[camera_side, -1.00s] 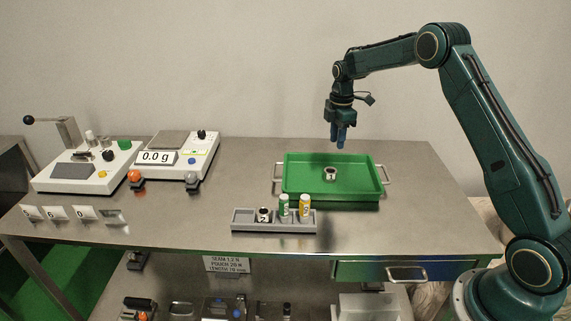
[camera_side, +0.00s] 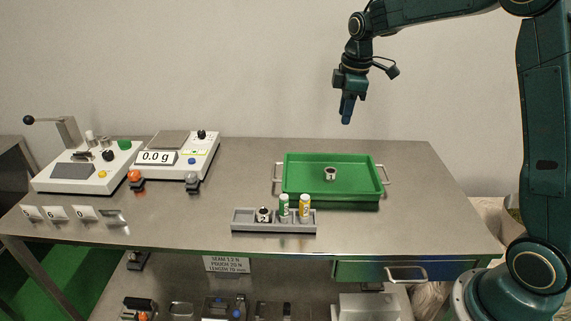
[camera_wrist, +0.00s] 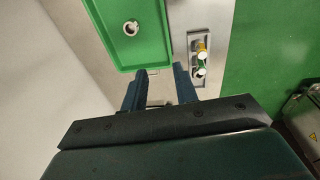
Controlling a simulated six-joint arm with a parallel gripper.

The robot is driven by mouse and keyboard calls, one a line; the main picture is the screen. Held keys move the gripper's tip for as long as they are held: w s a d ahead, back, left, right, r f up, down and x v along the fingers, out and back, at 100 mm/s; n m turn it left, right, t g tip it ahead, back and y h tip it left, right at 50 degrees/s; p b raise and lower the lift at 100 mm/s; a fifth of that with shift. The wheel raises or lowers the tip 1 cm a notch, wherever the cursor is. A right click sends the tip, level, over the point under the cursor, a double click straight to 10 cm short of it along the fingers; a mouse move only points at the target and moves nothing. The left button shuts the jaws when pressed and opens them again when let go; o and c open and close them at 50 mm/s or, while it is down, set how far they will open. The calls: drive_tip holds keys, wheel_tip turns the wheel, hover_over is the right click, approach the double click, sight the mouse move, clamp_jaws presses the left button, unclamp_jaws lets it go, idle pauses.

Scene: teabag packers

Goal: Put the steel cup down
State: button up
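A small steel cup marked 1 (camera_side: 330,173) stands upright in the green tray (camera_side: 379,190); it also shows in the wrist view (camera_wrist: 131,28). A second steel cup marked 2 (camera_side: 264,214) sits in the left part of the grey rack (camera_side: 243,226). My gripper (camera_side: 346,121) hangs in the air above and behind the tray, well clear of both cups. In the wrist view its two fingers (camera_wrist: 160,82) stand apart with a gap and nothing held between them.
A green container (camera_side: 284,206) and a yellow container (camera_side: 304,205) stand in the rack. A scale reading 0.0 g (camera_side: 172,157) and a lever machine (camera_side: 90,170) stand at the left. The table's right side is clear.

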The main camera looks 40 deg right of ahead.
drive_tip(key=s+a+r+m+t, duration=0.1)
drive_tip(key=s+a+r+m, duration=0.1)
drive_tip(key=s+a+r, duration=0.4)
drive_tip(key=s+a+m+t, duration=0.1)
drive_tip(key=s+a+m, duration=0.1)
drive_tip(key=s, duration=0.9)
drive_tip(key=s+a+f+m+t, duration=0.1)
drive_tip(key=s+m, duration=0.4)
drive_tip(key=s, duration=0.7)
drive_tip(key=a+t, duration=0.1)
drive_tip(key=a, duration=0.1)
drive_tip(key=shift+a+f, duration=0.15)
drive_tip(key=shift+a, duration=0.2)
